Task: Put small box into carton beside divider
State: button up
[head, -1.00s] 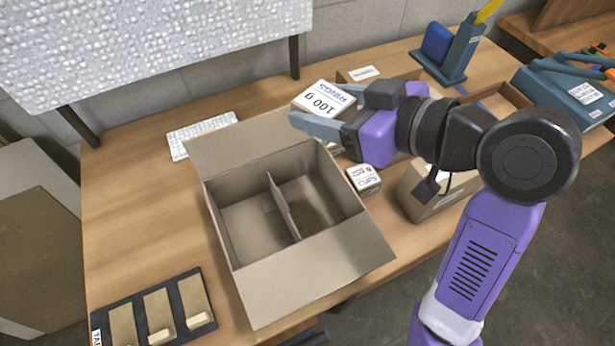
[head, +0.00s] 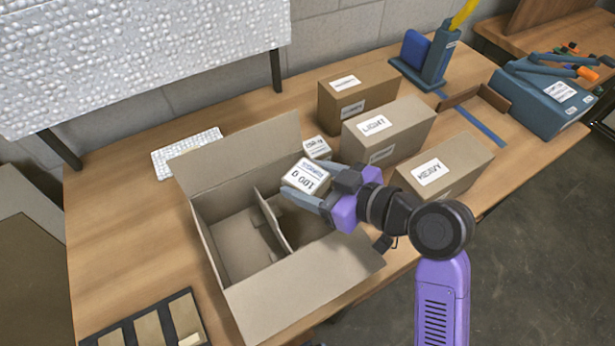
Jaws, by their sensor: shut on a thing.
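The small box (head: 305,177) is white-topped with a printed label reading 100 g. My gripper (head: 312,190) is shut on it and holds it over the right part of the open carton (head: 308,297). The carton stands on the table with its flaps folded out. The divider (head: 271,221) splits its inside into a left and a right compartment. The held box is to the right of the divider and hides part of the right compartment and its far right wall. I cannot tell its exact height above the rim.
Another small white-topped box (head: 317,148) stands just behind the held one. Larger labelled boxes (head: 389,127), (head: 357,94) and (head: 443,167) stand to the right. A bubble-textured white pad (head: 187,152) lies behind the carton, and a dark tray (head: 146,325) lies at front left.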

jog(key=shift+f+b, duration=0.35)
jog(key=shift+f, duration=0.1)
jog(key=shift+f, duration=0.2)
jog(key=o, duration=1.6)
jog(key=shift+c, duration=0.2)
jog(key=shift+r, duration=0.1)
jog(key=shift+r, duration=0.3)
jog(key=b+v, duration=0.1)
jog(key=v, duration=1.1)
jog(key=shift+r, duration=0.15)
